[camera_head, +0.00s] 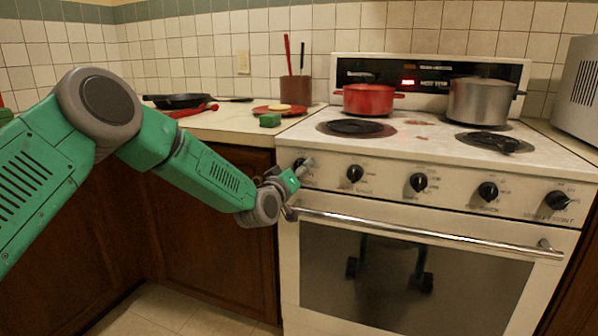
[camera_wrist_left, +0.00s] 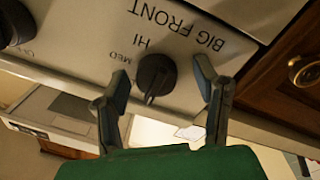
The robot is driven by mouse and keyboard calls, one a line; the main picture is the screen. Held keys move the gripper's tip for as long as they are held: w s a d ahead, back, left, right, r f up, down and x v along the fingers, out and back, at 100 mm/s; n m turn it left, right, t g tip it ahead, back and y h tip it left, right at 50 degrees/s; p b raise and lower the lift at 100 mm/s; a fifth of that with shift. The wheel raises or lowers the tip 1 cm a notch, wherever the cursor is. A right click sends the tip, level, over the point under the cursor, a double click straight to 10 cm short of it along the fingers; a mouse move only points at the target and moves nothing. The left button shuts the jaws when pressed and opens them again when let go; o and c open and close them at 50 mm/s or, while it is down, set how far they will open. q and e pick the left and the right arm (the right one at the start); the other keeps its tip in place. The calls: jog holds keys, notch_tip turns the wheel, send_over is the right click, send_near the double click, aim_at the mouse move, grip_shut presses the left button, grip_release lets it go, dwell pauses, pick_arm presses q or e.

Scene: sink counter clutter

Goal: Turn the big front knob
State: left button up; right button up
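The big front knob (camera_wrist_left: 155,76) is black and sits on the stove's front panel under an upside-down "BIG FRONT" label in the left wrist view. My left gripper (camera_wrist_left: 163,88) is open, with one finger on each side of the knob in that view. I cannot tell whether either finger touches it. In the head view my left gripper (camera_head: 300,167) is at the far left end of the stove's knob row and mostly covers the knob there. My right gripper is not in view.
Several more black knobs, such as one near the left (camera_head: 355,174), line the panel. The oven handle (camera_head: 420,233) runs just below. A red pot (camera_head: 368,100) and a steel pot (camera_head: 480,103) stand on the stove. A wooden cabinet (camera_head: 215,240) is at the left.

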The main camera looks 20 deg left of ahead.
pick_arm(q)
jog(key=s, duration=1.2)
jog(key=shift+a+f, duration=0.4)
